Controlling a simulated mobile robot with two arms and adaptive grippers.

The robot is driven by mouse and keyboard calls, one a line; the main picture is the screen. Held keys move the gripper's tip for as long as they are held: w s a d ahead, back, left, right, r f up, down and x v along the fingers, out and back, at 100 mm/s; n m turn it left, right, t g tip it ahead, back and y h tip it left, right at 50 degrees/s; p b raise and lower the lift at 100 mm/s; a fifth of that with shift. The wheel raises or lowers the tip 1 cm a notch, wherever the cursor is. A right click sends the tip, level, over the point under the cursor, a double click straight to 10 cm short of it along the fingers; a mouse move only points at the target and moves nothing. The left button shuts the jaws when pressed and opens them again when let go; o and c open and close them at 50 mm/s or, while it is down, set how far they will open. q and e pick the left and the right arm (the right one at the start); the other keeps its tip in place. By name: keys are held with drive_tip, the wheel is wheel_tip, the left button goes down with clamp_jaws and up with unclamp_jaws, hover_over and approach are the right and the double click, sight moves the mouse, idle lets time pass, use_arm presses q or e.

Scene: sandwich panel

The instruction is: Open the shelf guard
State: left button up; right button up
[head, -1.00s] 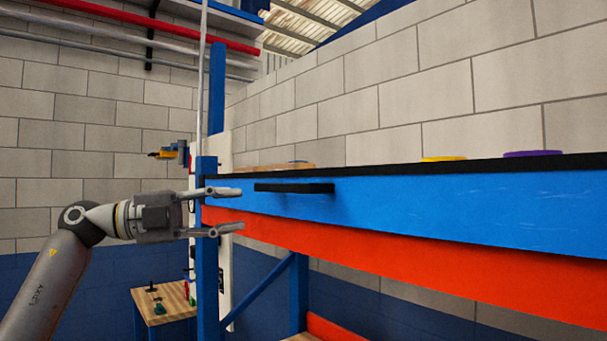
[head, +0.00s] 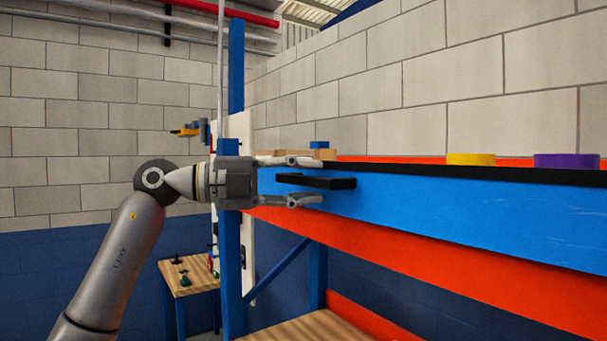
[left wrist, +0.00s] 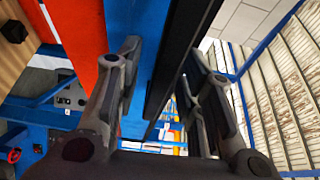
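The shelf guard (head: 430,212) is a long blue panel across the front of the shelf. It carries a black bar handle (head: 342,183) near its left end. My left gripper (head: 318,181) is open, with one finger above the handle and one below it in the head view. A gap shows between the fingers and the handle, and I see no clear grip. In the left wrist view the open fingers (left wrist: 163,55) stand on either side of a long black bar (left wrist: 184,45) beside the blue panel (left wrist: 143,65). My right gripper is out of view.
A yellow disc (head: 471,159) and a purple disc (head: 566,160) sit on the shelf top. A wooden piece (head: 305,155) lies behind the handle. A blue post (head: 230,270) stands left of the guard. A small wooden table (head: 188,276) stands lower left.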

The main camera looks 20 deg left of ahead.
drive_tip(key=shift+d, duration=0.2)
use_arm(q)
clamp_jaws()
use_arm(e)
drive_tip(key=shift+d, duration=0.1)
